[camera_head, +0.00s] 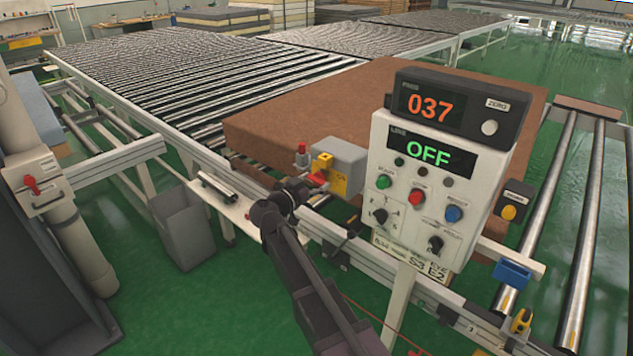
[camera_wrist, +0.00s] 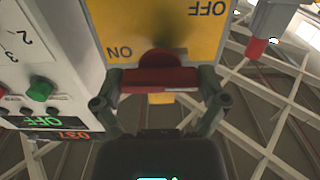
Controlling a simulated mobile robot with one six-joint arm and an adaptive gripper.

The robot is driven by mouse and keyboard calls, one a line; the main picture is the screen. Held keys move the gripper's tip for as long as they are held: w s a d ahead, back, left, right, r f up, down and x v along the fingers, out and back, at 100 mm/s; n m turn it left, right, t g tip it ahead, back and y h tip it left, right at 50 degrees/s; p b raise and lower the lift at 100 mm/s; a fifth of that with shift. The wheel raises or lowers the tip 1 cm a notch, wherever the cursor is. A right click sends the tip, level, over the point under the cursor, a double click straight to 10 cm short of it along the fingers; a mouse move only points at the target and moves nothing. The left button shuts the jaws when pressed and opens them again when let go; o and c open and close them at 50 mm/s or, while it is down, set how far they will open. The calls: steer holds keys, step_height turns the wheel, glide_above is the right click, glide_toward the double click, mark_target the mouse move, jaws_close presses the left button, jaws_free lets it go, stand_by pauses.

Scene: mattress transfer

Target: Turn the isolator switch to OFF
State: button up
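The isolator switch is a grey box with a yellow plate (camera_head: 338,185) beside the console. In the wrist view the plate (camera_wrist: 165,25) bears upside-down ON and OFF labels. Its red handle (camera_wrist: 160,80) lies level across the picture, with the ON label close by on its left and OFF farther up on the right. My gripper (camera_head: 290,192) is at the front of the switch. In the wrist view my gripper (camera_wrist: 160,88) has its fingers wide apart, one at each end of the handle; whether they press on it is unclear.
The console (camera_head: 440,185) with buttons and knobs stands just right of the switch; its displays read 037 and OFF. A red button (camera_head: 302,148) sits left of the switch. A brown mattress (camera_head: 300,110) lies behind on the rollers. A grey bin (camera_head: 185,230) stands left of my arm.

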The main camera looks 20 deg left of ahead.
steer(key=shift+s, duration=0.15)
stand_by(0.3)
steer(key=v, duration=1.2)
steer(key=shift+f, duration=0.1)
stand_by(0.5)
